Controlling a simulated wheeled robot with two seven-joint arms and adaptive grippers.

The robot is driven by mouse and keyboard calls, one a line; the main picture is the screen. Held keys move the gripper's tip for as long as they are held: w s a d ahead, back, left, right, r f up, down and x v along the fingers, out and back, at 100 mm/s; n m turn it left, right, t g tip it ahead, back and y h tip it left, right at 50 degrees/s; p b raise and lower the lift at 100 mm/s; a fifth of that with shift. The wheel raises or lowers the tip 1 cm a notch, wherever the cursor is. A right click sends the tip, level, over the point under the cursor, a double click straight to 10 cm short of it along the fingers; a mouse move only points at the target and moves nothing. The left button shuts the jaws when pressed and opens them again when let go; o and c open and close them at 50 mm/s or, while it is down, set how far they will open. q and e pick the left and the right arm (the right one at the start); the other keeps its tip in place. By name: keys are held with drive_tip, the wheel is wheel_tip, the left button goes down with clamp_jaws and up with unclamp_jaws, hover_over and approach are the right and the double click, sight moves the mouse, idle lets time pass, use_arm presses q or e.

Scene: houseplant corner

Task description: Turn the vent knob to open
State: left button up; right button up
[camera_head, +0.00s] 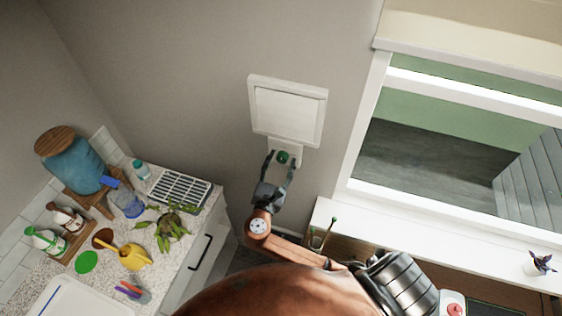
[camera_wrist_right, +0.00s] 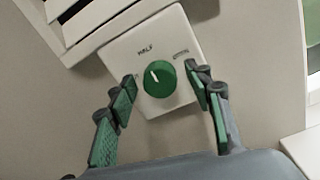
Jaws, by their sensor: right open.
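The vent knob (camera_wrist_right: 160,79) is a round green dial with a white pointer line, on a white plate (camera_wrist_right: 178,38) marked "HALF" in the right wrist view. The pointer aims to the upper left, near that word. In the head view the knob (camera_head: 283,157) sits below the white vent (camera_head: 287,112) on the wall. My right gripper (camera_head: 281,158) is open, with its fingers on either side of the knob and no clear contact. The fingers also show in the right wrist view (camera_wrist_right: 163,92), apart from the knob. My left gripper is not in view.
The counter on the left holds a blue water jug (camera_head: 75,160), a plant (camera_head: 166,230), a yellow watering can (camera_head: 131,256) and a ribbed tray (camera_head: 181,188). A window and white sill (camera_head: 400,229) are on the right. The wall around the vent is bare.

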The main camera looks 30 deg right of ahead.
drive_tip(key=shift+c, duration=0.7)
drive_tip(key=c, duration=1)
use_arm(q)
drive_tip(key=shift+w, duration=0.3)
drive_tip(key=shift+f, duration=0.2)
use_arm(e)
drive_tip(key=shift+m, duration=0.4)
drive_tip(key=shift+f+m+b, duration=0.2)
drive_tip(key=shift+m+b, duration=0.55)
drive_tip(key=shift+m, duration=0.25)
drive_tip(key=m+b, duration=0.2)
drive_tip(key=m, duration=0.1)
drive_tip(key=shift+f+m, duration=0.1)
drive_tip(key=shift+m, duration=0.3)
drive_tip(key=m+b, duration=0.3)
drive_tip(key=shift+f+m, duration=0.1)
drive_tip(key=shift+m, duration=0.2)
use_arm(q)
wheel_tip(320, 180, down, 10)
drive_tip(key=b, duration=0.4)
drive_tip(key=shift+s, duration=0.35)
use_arm(e)
drive_tip(key=shift+m+h, duration=0.3)
drive_tip(key=shift+m, duration=1.7)
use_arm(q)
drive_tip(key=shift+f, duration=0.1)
